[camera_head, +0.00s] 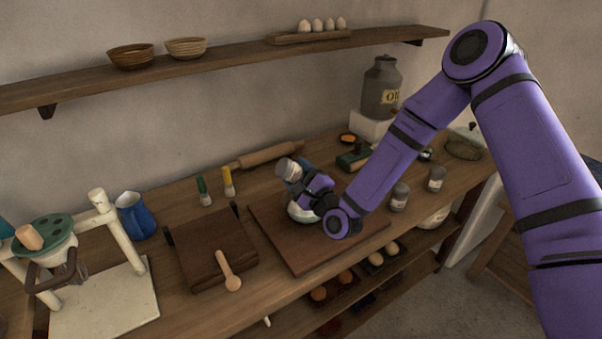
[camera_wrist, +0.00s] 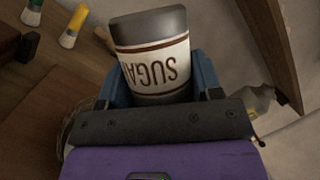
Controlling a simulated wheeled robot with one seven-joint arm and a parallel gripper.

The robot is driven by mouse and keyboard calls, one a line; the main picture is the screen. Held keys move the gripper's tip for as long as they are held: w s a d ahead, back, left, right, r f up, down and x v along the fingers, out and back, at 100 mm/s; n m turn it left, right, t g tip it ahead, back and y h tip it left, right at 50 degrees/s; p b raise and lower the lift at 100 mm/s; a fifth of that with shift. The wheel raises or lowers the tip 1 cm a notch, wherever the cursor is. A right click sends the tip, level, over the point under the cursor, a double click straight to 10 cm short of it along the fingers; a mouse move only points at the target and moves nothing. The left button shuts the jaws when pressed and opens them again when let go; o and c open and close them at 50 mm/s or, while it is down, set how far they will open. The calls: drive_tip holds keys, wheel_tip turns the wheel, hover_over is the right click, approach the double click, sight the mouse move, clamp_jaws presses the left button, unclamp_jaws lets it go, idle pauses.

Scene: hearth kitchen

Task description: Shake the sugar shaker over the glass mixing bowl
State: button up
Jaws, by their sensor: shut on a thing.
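The sugar shaker (camera_head: 287,167) is grey with a white label and is held tilted above the chopping board. In the wrist view the shaker (camera_wrist: 156,55) lies between my blue fingers, its "SUGAR" lettering upside down and a grey end pointing to the top of the picture. My gripper (camera_head: 298,178) is shut on the shaker. The glass mixing bowl (camera_head: 299,214) sits on the brown board (camera_head: 310,260) just below my gripper, mostly hidden by my wrist. Its rim shows faintly at the left of the wrist view (camera_wrist: 72,122). No falling sugar is visible.
Two small labelled jars (camera_head: 399,197) stand right of the board. A shelf (camera_head: 210,62) runs above.

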sight(292, 181)
drive_tip(key=shift+w+d, duration=0.25)
drive_tip(key=shift+d, duration=0.25)
drive_tip(key=shift+s+a, duration=0.15)
drive_tip(key=shift+a, duration=1.4)
drive_tip(key=shift+s+a, duration=0.25)
drive_tip(key=shift+a, duration=0.3)
drive_tip(key=shift+w+d, duration=0.2)
drive_tip(key=shift+d, duration=0.3)
drive_tip(key=shift+s+d, duration=0.45)
drive_tip(key=shift+s, duration=0.15)
drive_tip(key=shift+s+d, duration=0.4)
drive_tip(key=shift+s, duration=0.25)
drive_tip(key=shift+s+a, duration=0.2)
drive_tip(key=shift+a, duration=0.3)
drive_tip(key=shift+w+d, duration=0.25)
drive_tip(key=shift+d, duration=0.3)
